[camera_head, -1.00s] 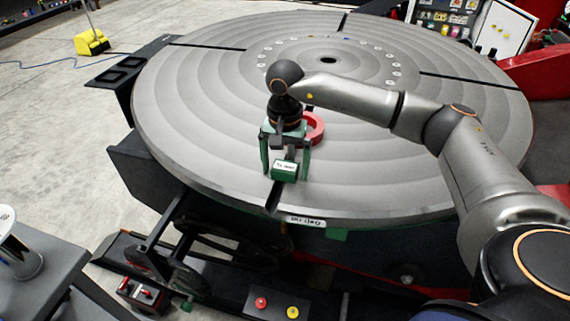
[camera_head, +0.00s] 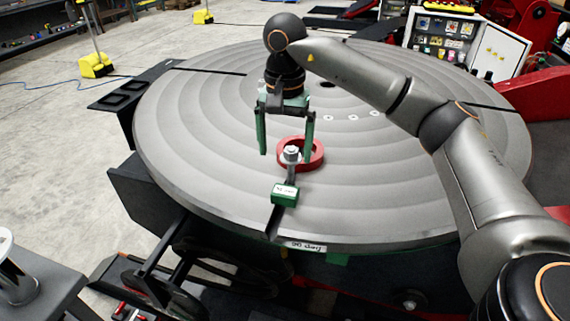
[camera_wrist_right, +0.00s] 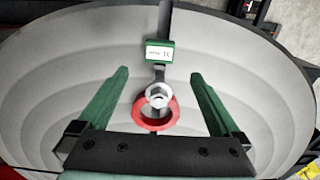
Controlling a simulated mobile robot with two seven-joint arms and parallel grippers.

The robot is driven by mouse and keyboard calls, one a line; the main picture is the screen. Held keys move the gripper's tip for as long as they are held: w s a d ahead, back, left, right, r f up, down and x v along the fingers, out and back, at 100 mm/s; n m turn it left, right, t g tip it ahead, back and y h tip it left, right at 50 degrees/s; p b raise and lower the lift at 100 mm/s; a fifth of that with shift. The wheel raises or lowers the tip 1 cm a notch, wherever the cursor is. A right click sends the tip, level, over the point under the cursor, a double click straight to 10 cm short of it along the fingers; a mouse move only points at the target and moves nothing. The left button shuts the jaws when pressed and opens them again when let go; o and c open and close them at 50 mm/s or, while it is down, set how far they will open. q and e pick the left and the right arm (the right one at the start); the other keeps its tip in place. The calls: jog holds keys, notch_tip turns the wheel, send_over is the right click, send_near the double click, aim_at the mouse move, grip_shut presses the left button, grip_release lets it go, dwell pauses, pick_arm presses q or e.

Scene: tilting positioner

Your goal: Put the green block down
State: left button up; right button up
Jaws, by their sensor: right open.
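The green block (camera_head: 285,195), with a white label, sits on the round grey table (camera_head: 380,190) near its front edge, over a dark radial slot. In the right wrist view the green block (camera_wrist_right: 160,51) lies beyond the fingertips, apart from them. My right gripper (camera_head: 286,153) is open and empty, above and behind the block in the head view. Its two green fingers also show wide apart in the right wrist view (camera_wrist_right: 160,85). My left gripper is not in view.
A red ring (camera_head: 315,154) lies on the table behind the block. A metal bolt (camera_head: 291,154) stands by the ring, between the block and the gripper. An open white cabinet (camera_head: 440,35) stands beyond the table. Much of the table top is bare.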

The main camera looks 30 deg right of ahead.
jog(key=s+a+f+m+g+y, duration=0.1)
jog(key=s+a+f+y, duration=0.25)
jog(key=a, duration=0.75)
jog(key=s+a+f+g+y, duration=0.25)
jog(key=a+y, duration=0.25)
jog(key=a, duration=0.5)
jog(key=s+a+r+m+t+y, duration=0.1)
jog(key=s+a+r+m+y, duration=0.2)
jog(key=a+m+y, duration=0.3)
jog(key=s+a+r+m+t+y, duration=0.1)
jog(key=s+a+r+m+y, duration=0.15)
jog(key=a+m+y, duration=0.3)
jog(key=w+d+f+m+t+h, duration=0.5)
jog(key=m+t, duration=0.4)
jog(key=m, duration=0.7)
jog(key=w+d+f+m+t+h, duration=0.3)
jog(key=d+f+m+t+h, duration=0.45)
jog(key=m, duration=0.95)
jog(key=s+d+f+m+g+h, duration=0.2)
jog(key=s+f+m, duration=0.5)
jog(key=f, duration=0.5)
jog(key=s+d+f+m+g+h, duration=0.3)
jog(key=s+f+m, duration=0.4)
jog(key=f, duration=0.5)
jog(key=shift+s+d+f+g, duration=0.25)
jog(key=shift+s+d+g, duration=0.25)
jog(key=shift+s+d, duration=0.65)
jog(key=shift+m, duration=0.25)
jog(key=shift+c, duration=0.3)
